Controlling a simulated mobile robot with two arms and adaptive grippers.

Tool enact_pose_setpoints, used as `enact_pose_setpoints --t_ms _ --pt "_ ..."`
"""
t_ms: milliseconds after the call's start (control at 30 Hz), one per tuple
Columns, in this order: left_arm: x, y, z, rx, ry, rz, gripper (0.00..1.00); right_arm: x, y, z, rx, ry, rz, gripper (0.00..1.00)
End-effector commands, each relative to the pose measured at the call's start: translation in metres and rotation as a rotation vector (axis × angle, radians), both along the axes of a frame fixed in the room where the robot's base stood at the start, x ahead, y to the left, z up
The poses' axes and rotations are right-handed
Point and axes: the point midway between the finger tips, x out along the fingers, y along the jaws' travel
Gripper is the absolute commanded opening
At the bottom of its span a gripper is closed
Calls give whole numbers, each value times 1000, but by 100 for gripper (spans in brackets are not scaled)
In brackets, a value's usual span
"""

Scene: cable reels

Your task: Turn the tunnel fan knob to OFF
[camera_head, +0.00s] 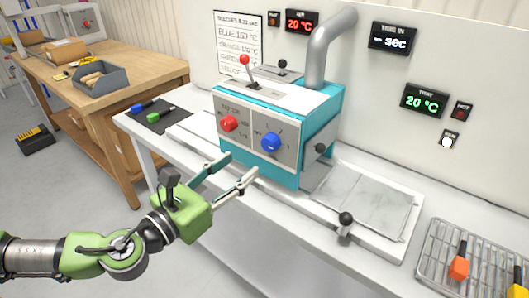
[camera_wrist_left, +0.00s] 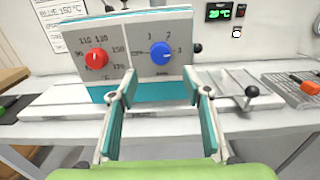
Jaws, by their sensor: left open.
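The teal and white machine (camera_head: 318,147) stands on the white bench with a grey front panel. The panel has a blue knob (camera_head: 270,142), likely the fan knob, at right, with small numbers around it; it also shows in the left wrist view (camera_wrist_left: 162,53). A red knob (camera_head: 229,124) with larger numbers sits to its left (camera_wrist_left: 97,58). Which mark the blue knob points to is too small to tell. My left gripper (camera_head: 241,165) is open and empty, in front of and below the panel, apart from both knobs. In the left wrist view its fingers (camera_wrist_left: 158,95) spread below the blue knob.
A red-tipped lever (camera_head: 245,62) and a grey duct (camera_head: 325,50) rise from the machine. A black-knobbed handle (camera_head: 345,220) stands at the bench front, right of the gripper. A wire rack (camera_head: 440,262) holds orange and yellow tools. A wooden table (camera_head: 120,92) stands left.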

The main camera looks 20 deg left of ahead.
Motion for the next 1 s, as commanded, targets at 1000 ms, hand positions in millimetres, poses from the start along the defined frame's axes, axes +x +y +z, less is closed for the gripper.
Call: enact_pose_setpoints --t_ms 1000 --pt "93 -34 2 -1 0 -1 34 1 -3 34 -4 -2 2 39"
